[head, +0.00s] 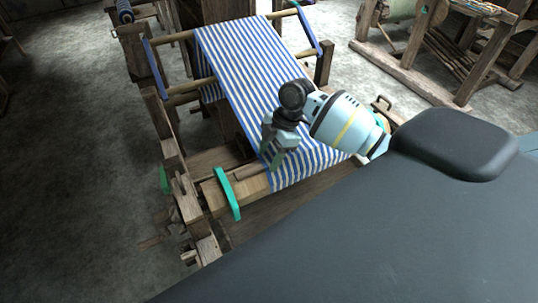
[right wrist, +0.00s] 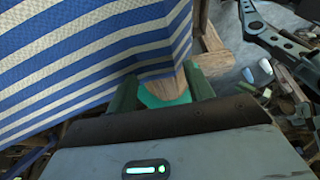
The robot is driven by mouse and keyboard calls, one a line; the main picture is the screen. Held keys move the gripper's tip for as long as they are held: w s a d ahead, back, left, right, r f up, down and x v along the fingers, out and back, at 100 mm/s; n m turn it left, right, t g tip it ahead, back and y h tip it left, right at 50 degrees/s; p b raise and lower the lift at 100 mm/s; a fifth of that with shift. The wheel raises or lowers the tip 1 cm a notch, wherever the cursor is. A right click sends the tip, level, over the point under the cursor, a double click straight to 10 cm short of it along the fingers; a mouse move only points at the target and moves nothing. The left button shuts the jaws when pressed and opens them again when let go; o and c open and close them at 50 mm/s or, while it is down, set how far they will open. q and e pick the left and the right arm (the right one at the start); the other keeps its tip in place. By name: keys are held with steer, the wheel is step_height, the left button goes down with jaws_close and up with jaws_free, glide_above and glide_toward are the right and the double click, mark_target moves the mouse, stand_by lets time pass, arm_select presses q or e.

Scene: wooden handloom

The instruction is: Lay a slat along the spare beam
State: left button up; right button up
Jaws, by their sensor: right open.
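My right gripper (head: 278,150) is open over the near end of the loom, beside the blue-and-white striped cloth (head: 250,75). In the right wrist view the gripper's two green fingers (right wrist: 161,88) stand apart, with a teal surface (right wrist: 165,95) and some wood seen between them. A pale wooden beam (head: 210,197) lies across the loom's near end, partly under the cloth. A teal bar (head: 228,193) lies across this beam, left of the gripper. I cannot tell which piece is the slat or the spare beam. My left gripper is not in the head view.
The loom's wooden side frame (head: 170,145) rises left of the cloth. Blue bars (head: 309,31) stand at its far corners. Another wooden loom (head: 440,60) stands at the upper right. The grey floor (head: 70,130) at left is mostly clear. A dark jointed metal part (right wrist: 275,35) shows in the wrist view.

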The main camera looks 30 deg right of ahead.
steer(key=v, duration=0.6)
steer(key=shift+d+r, duration=0.3)
steer(key=shift+r, duration=0.3)
steer(key=shift+s, duration=0.1)
